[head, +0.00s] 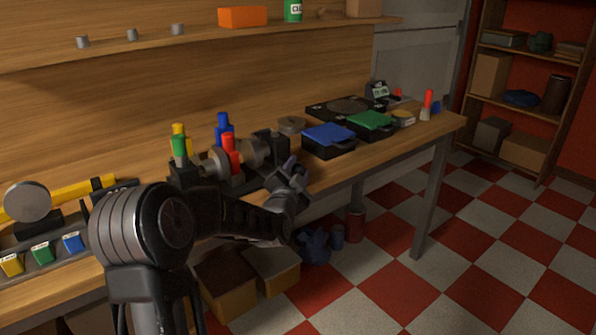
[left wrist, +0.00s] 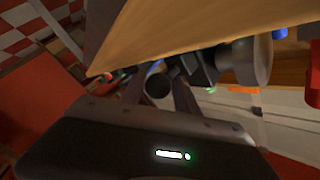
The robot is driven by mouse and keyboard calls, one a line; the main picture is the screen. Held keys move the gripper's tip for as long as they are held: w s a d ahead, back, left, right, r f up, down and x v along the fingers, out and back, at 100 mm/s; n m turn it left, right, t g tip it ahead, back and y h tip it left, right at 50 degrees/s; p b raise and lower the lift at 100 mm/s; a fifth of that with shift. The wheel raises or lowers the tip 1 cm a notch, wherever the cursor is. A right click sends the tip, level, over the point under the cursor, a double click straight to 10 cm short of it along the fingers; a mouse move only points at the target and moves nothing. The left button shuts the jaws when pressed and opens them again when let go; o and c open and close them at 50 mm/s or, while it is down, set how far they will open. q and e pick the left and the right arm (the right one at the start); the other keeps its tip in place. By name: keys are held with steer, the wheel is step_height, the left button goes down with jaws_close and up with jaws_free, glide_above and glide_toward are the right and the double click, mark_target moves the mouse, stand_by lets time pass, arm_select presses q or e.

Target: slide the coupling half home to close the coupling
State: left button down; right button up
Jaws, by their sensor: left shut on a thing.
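The grey metal coupling parts (head: 256,152) stand on the wooden bench, with a black block (head: 269,144) at their right end. A paler disc (head: 213,162) shows to their left, partly behind a red-topped post; I cannot tell if the two halves touch. My left gripper (head: 291,180) is at the bench's front edge, just right of and below the black block. In the left wrist view its fingers (left wrist: 165,92) are shut on a dark round-ended part (left wrist: 157,85). A large grey cylinder (left wrist: 252,60) lies beyond them, beside a dark block. My right gripper is not in view.
Red (head: 230,150), green (head: 180,150), yellow and blue (head: 223,128) posts stand close around the coupling. A blue-topped box (head: 328,138) and green-topped box (head: 371,124) stand to the right. Boxes sit under the bench.

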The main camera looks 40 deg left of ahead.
arm_select(q)
steer(key=s, duration=0.1)
steer(key=s+b, duration=0.1)
steer(key=s+f, duration=0.1)
steer(key=shift+a+b, duration=0.3)
steer(key=shift+b, duration=0.1)
steer(key=c, duration=1.3)
jaws_free()
steer(key=shift+s+a, duration=0.1)
steer(key=shift+c, duration=0.2)
steer(key=o, duration=0.3)
steer(key=shift+s+a+r, duration=0.1)
steer(key=shift+r, duration=0.05)
steer(key=v, duration=0.7)
steer(key=shift+s, duration=0.35)
steer(key=shift+d, duration=0.2)
